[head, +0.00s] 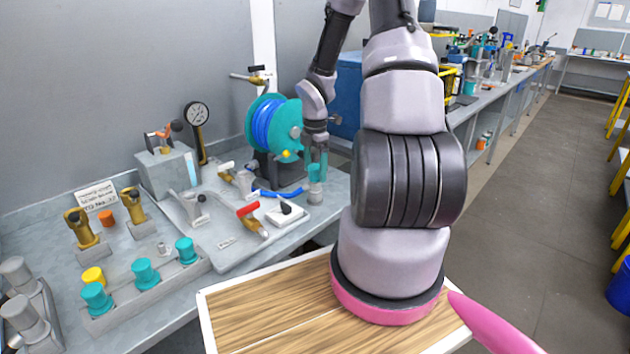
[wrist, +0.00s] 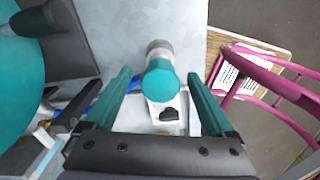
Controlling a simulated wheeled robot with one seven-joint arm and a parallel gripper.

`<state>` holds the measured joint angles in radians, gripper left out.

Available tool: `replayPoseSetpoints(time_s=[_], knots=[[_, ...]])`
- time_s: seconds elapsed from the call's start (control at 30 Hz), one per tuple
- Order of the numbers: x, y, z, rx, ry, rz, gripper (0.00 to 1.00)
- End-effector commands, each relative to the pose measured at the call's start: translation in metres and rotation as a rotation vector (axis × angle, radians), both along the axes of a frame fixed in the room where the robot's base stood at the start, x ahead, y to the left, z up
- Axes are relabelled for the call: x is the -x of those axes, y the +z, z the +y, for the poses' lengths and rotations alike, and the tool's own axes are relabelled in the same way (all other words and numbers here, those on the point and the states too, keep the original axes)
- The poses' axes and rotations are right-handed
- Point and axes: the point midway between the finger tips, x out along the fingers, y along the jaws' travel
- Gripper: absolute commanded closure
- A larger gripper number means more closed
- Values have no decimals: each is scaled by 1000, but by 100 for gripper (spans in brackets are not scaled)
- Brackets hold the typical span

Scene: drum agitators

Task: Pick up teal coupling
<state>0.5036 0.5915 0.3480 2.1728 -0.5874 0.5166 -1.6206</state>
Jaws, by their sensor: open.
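A teal coupling (wrist: 160,82) with a grey end stands on the grey bench, in the middle of the wrist view. In the head view it (head: 315,190) is near the bench's right part, just below my fingers. My gripper (wrist: 158,74) is open, with one teal finger on each side of the coupling in the picture. I see a gap on both sides and cannot tell how far down the fingers reach. In the head view my gripper (head: 317,158) points down at the coupling and partly hides it.
A teal reel with blue hose (head: 268,125) stands close to the left of my gripper. A white block with a black knob (head: 286,213) and a blue hose piece (head: 280,194) lie nearby. Several teal-capped pieces stand in a grey rack (head: 165,292) at lower left.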

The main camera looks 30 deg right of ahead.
Motion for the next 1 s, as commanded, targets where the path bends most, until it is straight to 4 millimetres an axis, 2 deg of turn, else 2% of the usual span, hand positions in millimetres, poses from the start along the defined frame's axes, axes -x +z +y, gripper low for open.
replayPoseSetpoints(time_s=[0.1,0.33,0.37,0.4,0.57,0.6,0.87,1.0], knots=[[0,-10,0,0,2,0,12],[0,-11,0,1,0,0,12],[0,-11,0,1,0,0,19],[0,-11,0,1,0,0,34],[0,-11,0,0,0,0,96],[0,-11,0,0,0,0,100],[0,-10,0,1,0,-1,100],[-1,2,-1,1,-2,-3,100]])
